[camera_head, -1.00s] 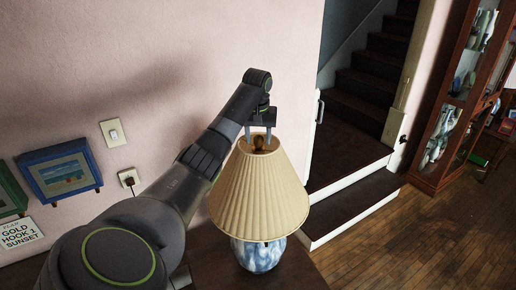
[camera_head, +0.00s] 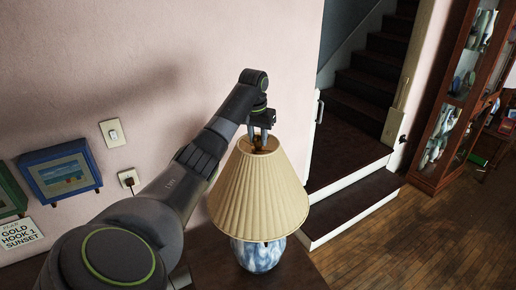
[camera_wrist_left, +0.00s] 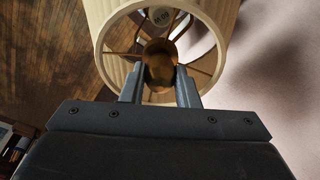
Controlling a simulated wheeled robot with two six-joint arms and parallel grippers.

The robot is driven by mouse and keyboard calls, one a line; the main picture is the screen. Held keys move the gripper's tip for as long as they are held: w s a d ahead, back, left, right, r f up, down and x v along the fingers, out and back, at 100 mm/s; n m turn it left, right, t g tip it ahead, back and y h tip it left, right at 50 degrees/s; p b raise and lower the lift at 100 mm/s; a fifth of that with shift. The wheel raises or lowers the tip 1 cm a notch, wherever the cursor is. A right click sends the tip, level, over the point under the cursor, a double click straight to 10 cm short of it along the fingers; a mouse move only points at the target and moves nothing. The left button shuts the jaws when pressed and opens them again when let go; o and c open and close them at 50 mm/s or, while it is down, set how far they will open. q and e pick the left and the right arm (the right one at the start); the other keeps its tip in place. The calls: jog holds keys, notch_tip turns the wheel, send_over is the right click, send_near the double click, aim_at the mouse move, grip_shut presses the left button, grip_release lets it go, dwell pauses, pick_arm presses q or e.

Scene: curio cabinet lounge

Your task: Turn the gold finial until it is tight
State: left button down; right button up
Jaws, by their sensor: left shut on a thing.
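The gold finial (camera_head: 258,144) is at the top of a table lamp with a pleated beige shade (camera_head: 258,195) and a blue-and-white base (camera_head: 258,256). My left gripper (camera_head: 261,142) points down from above with its fingers shut around the finial. In the left wrist view the round brownish-gold finial (camera_wrist_left: 160,66) lies between the two fingertips, in the middle of the shade's open top ring. The fingers partly hide its sides. The lamp stands upright. My right gripper is not in view.
The lamp stands on a dark wooden table (camera_head: 212,270) by a pink wall with a light switch (camera_head: 113,133), an outlet (camera_head: 129,179) and small framed pictures (camera_head: 60,172). Stairs (camera_head: 352,130) and a glass cabinet (camera_head: 448,120) are at right.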

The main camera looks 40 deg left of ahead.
pick_arm(q)
jog(key=m+h, duration=0.1)
jog(key=m, duration=0.6)
jog(key=shift+w+a, duration=0.1)
jog(key=m, duration=0.3)
jog(key=m+h, duration=0.1)
jog(key=m, duration=0.3)
jog(key=shift+g, duration=0.4)
jog(key=m, duration=0.6)
jog(key=shift+w+g, duration=0.1)
jog(key=shift+g, duration=0.3)
jog(key=m, duration=0.6)
jog(key=shift+g, duration=0.4)
jog(key=c, duration=1.2)
grip_release()
jog(key=shift+f, duration=0.1)
